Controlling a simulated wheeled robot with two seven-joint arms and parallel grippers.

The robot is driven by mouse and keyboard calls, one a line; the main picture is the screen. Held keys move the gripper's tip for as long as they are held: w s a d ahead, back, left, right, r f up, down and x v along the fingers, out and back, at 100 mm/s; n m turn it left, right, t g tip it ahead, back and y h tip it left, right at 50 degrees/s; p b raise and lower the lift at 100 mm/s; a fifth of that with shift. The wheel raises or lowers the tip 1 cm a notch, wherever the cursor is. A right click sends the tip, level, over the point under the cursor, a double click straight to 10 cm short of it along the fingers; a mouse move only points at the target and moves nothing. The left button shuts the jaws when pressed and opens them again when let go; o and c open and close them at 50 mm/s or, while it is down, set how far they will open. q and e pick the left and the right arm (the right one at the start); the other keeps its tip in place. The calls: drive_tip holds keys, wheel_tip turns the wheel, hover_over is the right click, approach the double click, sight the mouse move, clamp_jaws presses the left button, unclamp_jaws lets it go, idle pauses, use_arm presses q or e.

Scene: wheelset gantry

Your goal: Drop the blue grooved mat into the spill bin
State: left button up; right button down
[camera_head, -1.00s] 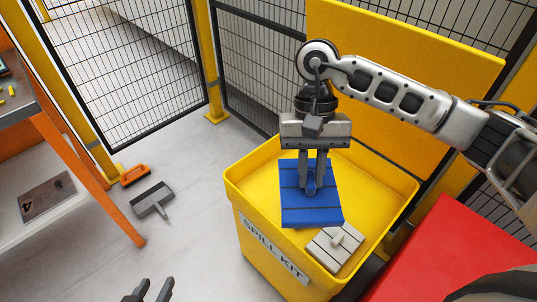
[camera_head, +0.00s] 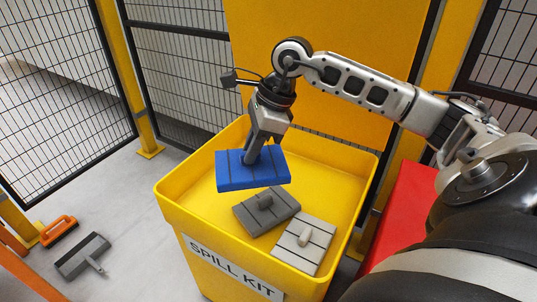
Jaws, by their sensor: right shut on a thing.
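The blue grooved mat (camera_head: 235,178) hangs from my right gripper (camera_head: 250,156), which is shut on it from above. The mat is over the yellow spill bin (camera_head: 172,204), inside the outline of its open top. It appears held above the bin's contents, though the exact height is hard to judge. A dark grey grooved mat with a small handle (camera_head: 280,214) and a light grey one with a handle (camera_head: 300,255) lie in the bin. The bin's front carries a "SPILL KIT" label (camera_head: 235,268). My left gripper is not in view.
The bin's yellow lid (camera_head: 320,30) stands open at the back. A red surface (camera_head: 395,215) is to the right of the bin. An orange-handled tool (camera_head: 60,231) and a grey tool (camera_head: 82,256) lie on the floor at left. Mesh fencing (camera_head: 180,70) stands behind.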

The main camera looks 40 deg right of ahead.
sight(267, 146)
drive_tip(key=d+f+m+b, duration=0.1)
drive_tip(key=m, duration=0.1)
drive_tip(key=d+f+m+t+h+b, duration=0.1)
drive_tip(key=d+m+b, duration=0.1)
drive_tip(key=w+d+m+b, duration=0.1)
drive_tip(key=m, duration=0.1)
drive_tip(key=shift+d+f+t+h, duration=0.2)
drive_tip(key=shift+f+t+h, duration=0.1)
drive_tip(key=shift+f+h, duration=0.1)
drive_tip(key=shift+w+d+m+h+b, duration=0.2)
drive_tip(key=shift+d+m+h+b, duration=0.2)
drive_tip(key=shift+d+m+b, duration=0.55)
drive_tip(key=shift+m, duration=0.25)
drive_tip(key=f+b, duration=0.4)
drive_tip(key=shift+a+f, duration=0.2)
drive_tip(key=shift+f, duration=0.05)
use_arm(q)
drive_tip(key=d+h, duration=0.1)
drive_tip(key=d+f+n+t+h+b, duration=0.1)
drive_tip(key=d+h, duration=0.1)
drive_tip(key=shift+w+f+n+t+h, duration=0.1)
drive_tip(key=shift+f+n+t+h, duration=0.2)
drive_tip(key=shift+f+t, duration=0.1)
use_arm(e)
drive_tip(key=shift+f, duration=0.6)
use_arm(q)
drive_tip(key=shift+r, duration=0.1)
use_arm(e)
drive_tip(key=c, duration=1.3)
unclamp_jaws()
